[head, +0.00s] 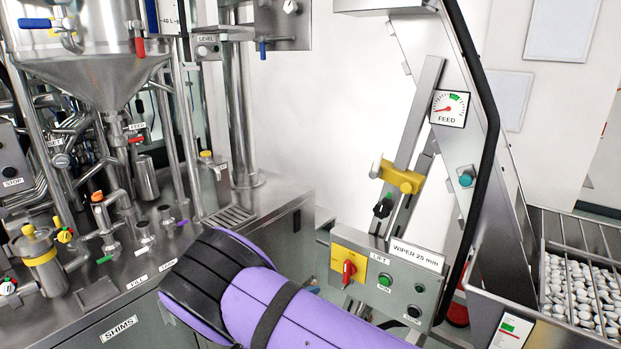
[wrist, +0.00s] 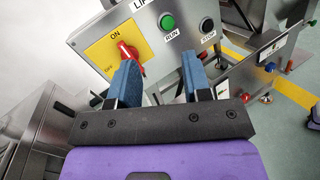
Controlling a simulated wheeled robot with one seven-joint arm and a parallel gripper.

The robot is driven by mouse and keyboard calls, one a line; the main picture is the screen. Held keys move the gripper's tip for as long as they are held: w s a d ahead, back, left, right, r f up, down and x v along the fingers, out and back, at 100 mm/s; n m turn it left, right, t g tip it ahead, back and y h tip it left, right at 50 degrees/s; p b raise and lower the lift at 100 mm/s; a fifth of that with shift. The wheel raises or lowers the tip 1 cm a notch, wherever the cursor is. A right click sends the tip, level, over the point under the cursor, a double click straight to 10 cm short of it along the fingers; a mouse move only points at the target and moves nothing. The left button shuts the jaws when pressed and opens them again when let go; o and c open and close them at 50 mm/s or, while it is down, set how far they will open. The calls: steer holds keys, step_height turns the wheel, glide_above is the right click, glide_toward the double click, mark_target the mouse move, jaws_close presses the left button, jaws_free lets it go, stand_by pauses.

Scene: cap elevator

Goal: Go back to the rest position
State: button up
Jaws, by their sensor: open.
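My gripper (wrist: 160,78) is open in the wrist view, with two blue fingers apart and nothing between them. The fingers point at the grey LIFT control panel (wrist: 155,35). The left fingertip is close to the red rotary switch (wrist: 127,50) on its yellow plate; I cannot tell whether they touch. The switch also shows in the head view (head: 349,271), with its handle roughly upright there. The green RUN button (wrist: 167,21) and the black STOP button (wrist: 207,25) lie beyond the fingers. In the head view my purple arm crosses the bottom middle, and my gripper cannot be made out.
The inclined elevator with its FEED gauge (head: 449,108) and yellow clamp (head: 403,178) rises behind the panel. A hopper of white caps (head: 580,290) stands at right. The steel SHIMS machine (head: 120,328) with pipes and valves fills the left, close to my arm.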

steer(key=s+d+r+m+g+y, duration=0.3)
steer(key=d+r+m+g+y, duration=0.25)
steer(key=d+r, duration=0.65)
steer(key=s+d+r+m+g+y, duration=0.45)
steer(key=d+r+m, duration=0.35)
steer(key=r, duration=0.9)
steer(key=s+d+r+m+t+y, duration=0.3)
steer(key=s+r, duration=0.3)
steer(key=s, duration=0.5)
steer(key=s+d+r+m+t+y, duration=0.3)
steer(key=s+d+r+m+t, duration=0.1)
steer(key=s, duration=0.7)
step_height(320, 180, up, 2)
steer(key=shift+s+d+r+y, duration=0.25)
steer(key=shift+s+d+y, duration=0.1)
steer(key=shift+d, duration=0.55)
